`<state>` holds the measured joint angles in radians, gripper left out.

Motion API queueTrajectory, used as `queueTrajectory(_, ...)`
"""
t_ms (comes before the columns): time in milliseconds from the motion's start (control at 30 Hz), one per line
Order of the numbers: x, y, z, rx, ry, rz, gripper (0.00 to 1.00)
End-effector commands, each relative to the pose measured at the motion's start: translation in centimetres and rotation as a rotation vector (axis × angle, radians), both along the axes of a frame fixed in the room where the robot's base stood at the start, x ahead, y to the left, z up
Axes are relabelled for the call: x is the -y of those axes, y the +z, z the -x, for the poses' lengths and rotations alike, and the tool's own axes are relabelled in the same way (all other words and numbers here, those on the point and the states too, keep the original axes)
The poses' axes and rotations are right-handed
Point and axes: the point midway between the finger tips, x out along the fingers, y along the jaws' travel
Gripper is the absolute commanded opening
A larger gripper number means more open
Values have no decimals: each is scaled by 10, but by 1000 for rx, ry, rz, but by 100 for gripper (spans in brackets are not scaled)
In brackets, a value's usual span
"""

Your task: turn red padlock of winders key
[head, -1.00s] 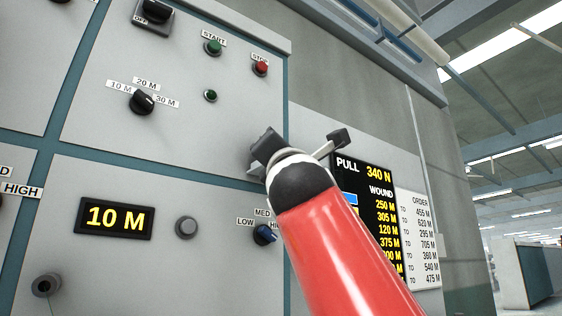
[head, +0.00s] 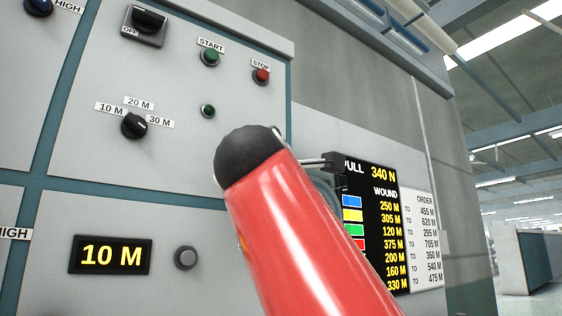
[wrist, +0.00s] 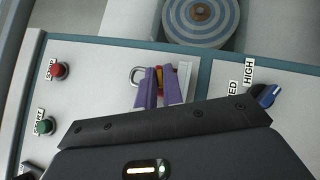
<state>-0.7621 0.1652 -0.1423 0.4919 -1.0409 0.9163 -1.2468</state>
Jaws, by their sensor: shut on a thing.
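In the wrist view my gripper (wrist: 161,86) has its purple fingers at the front of the red padlock (wrist: 158,75), on the grey panel. The padlock's silver shackle (wrist: 138,75) shows left of the fingers, and red and yellow parts show between and beside them. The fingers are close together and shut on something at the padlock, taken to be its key. The key itself is hidden by the fingers. In the head view my red arm covers the padlock and the gripper.
Around it are the STOP button (wrist: 57,71), the START button (wrist: 44,126), a blue selector knob (wrist: 267,95) and a blue-and-grey striped disc (wrist: 201,20). In the head view a black PULL display (head: 375,190) is close to the right of my arm.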

Motion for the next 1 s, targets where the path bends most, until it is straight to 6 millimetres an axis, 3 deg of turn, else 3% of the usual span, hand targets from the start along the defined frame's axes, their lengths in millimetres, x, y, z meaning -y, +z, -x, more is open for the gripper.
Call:
queueTrajectory(500, 0, 0, 0, -11, -1, -16, 0)
queueTrajectory(533, 0, 0, 0, -10, -1, -15, 11)
queueTrajectory(700, 0, -1, 0, -12, -2, -15, 31)
queueTrajectory(1000, 0, -3, -1, -17, -3, -15, 31)
